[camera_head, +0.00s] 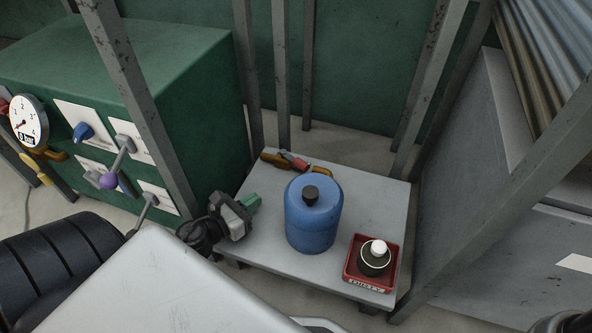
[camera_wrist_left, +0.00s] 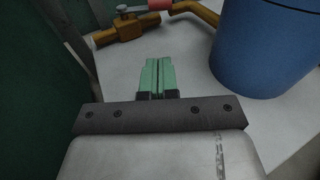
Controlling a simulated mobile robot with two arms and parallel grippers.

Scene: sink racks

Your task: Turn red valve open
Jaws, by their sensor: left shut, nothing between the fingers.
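The valve is a brass pipe piece with a red-gripped handle (camera_head: 298,163), lying at the back of the grey table. In the left wrist view the red grip (camera_wrist_left: 160,4) is cut by the top edge, with a grey lever end beside it and the brass body (camera_wrist_left: 124,30) below. My left gripper (camera_head: 253,202) is over the table's left edge, in front of the valve and apart from it. Its green fingers (camera_wrist_left: 157,72) are shut and empty, pointing toward the brass pipe. My right gripper does not show.
A blue canister (camera_head: 312,225) with a black cap stands right of my left gripper. A red tray (camera_head: 350,275) holding a dark, white-topped bottle is at the front right. Grey frame posts (camera_head: 282,75) rise around the table. A green cabinet (camera_head: 185,60) with levers and a gauge stands left.

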